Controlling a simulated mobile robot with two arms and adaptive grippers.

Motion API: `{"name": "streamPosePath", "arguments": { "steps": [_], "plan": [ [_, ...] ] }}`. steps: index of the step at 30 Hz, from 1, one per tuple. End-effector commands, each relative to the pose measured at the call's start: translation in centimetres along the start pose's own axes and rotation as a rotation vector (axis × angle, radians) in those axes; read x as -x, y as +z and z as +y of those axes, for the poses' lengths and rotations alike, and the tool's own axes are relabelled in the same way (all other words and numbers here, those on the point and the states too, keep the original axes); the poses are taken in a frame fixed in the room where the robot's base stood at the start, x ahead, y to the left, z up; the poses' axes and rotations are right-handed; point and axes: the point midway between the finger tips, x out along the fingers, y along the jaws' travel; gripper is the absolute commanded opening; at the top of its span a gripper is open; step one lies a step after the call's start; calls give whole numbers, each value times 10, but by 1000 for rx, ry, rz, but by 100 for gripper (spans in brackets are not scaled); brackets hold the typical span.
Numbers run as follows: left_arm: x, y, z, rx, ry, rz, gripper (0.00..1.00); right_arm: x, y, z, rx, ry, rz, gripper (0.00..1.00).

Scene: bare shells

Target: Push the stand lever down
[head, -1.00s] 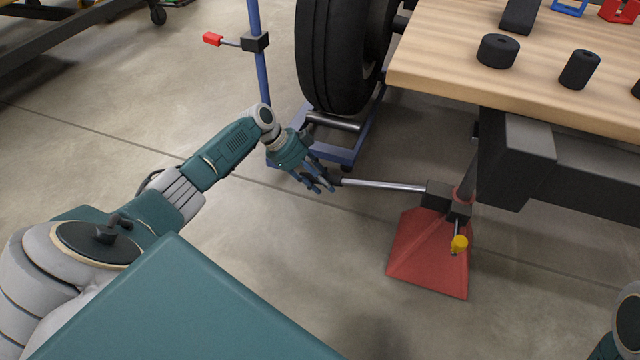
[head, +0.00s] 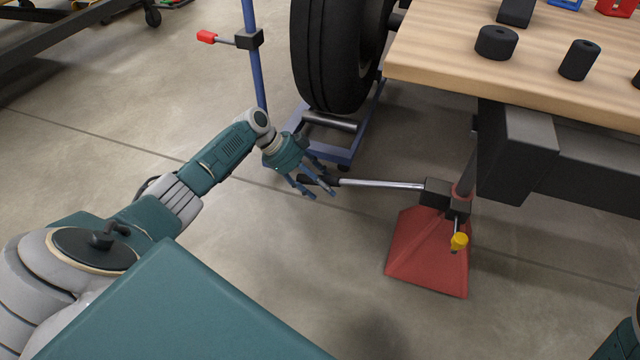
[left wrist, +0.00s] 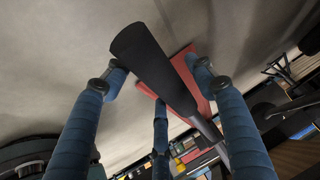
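The stand lever (head: 385,184) is a metal rod with a black grip at its left end. It reaches left from a black block on the red stand (head: 425,250) and looks close to level. My left gripper (head: 316,185) is at the black grip, fingers spread. In the left wrist view the black grip (left wrist: 152,65) lies between the open fingers of the gripper (left wrist: 150,85); I cannot tell whether any finger touches it. Only a piece of my right arm shows at the lower right edge; its gripper is out of the picture.
A wooden workbench (head: 440,72) with black cylinders stands at the upper right. A black tire (head: 335,60) on a blue wheeled frame (head: 350,145) is behind the gripper. A blue pole (head: 254,75) with a red-tipped handle stands left. The floor in front is clear.

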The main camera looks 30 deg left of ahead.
Motion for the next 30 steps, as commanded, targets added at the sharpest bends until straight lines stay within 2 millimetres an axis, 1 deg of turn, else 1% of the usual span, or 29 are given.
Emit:
{"name": "streamPosePath", "arguments": {
  "steps": [5, 8, 11, 18, 21, 25, 30],
  "plan": [
    [4, 0, -1, -2, -1, -1, 56, 0, 0, 0, 0, 1, 0, 40],
    [14, 0, -2, -3, -4, -1, 56, 0, 0, 0, 0, 1, 0, 40],
    [32, 1, -1, -4, -3, -2, 56, 0, 0, 0, 0, 1, 0, 40],
    [83, 1, -1, -2, -2, -2, 56, 0, 0, 0, 0, 0, 0, 40],
    [100, 0, -1, -2, -2, -2, 56, 0, 0, 0, 0, 0, 0, 40],
    [114, 0, -1, -2, -1, -1, 56, 0, 0, 0, 0, 0, 0, 40],
    [120, 0, 0, -1, 1, 0, 56, 0, 0, 0, 0, 0, 0, 40]
  ]
}}
